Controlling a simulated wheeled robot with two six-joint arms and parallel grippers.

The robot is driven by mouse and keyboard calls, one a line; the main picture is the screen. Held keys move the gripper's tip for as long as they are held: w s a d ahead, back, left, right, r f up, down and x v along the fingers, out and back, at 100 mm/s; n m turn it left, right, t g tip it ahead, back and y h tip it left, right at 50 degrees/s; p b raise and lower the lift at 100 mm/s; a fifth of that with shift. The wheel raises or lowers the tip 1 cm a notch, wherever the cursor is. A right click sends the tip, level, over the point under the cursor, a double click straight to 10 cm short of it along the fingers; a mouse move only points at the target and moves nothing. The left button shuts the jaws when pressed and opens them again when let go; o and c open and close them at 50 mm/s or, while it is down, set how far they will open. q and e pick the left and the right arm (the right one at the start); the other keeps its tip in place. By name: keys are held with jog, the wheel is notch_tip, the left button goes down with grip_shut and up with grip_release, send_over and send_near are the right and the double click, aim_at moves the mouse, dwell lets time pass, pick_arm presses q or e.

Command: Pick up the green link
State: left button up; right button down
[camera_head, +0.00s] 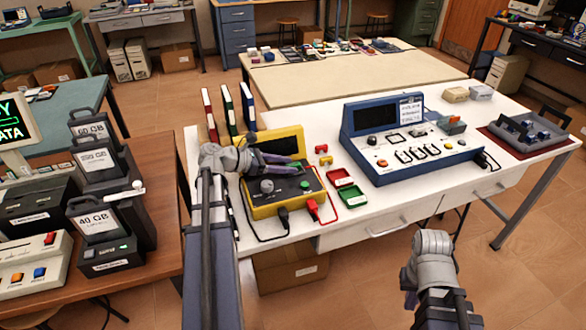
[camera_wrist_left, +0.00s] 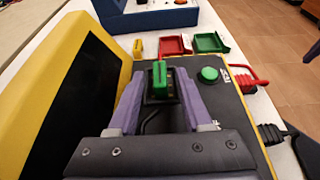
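The green link (camera_wrist_left: 160,74) stands upright in a dark socket on the grey panel of the yellow console (camera_wrist_left: 60,75). In the left wrist view, the two purple fingers of my left gripper (camera_wrist_left: 160,80) are apart, one on each side of the link and socket; I cannot tell whether they touch. In the head view, my left gripper (camera_head: 295,161) reaches across the yellow console (camera_head: 262,211) and hides part of its panel. My right gripper (camera_head: 410,298) is low in the head view, off the table; its fingers are not clear.
A round green button (camera_wrist_left: 209,73) lies right of the link. Red (camera_head: 338,178) and green (camera_head: 353,196) trays and small red and yellow pieces lie beside the console. A blue console (camera_head: 425,165) stands to the right. Upright binders (camera_head: 228,110) stand behind the yellow console.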

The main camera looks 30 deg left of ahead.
pick_arm(q)
grip_shut()
jog(key=shift+r, duration=0.1)
dwell(0.5)
notch_tip(320, 180, up, 13)
jog(key=p, duration=1.3)
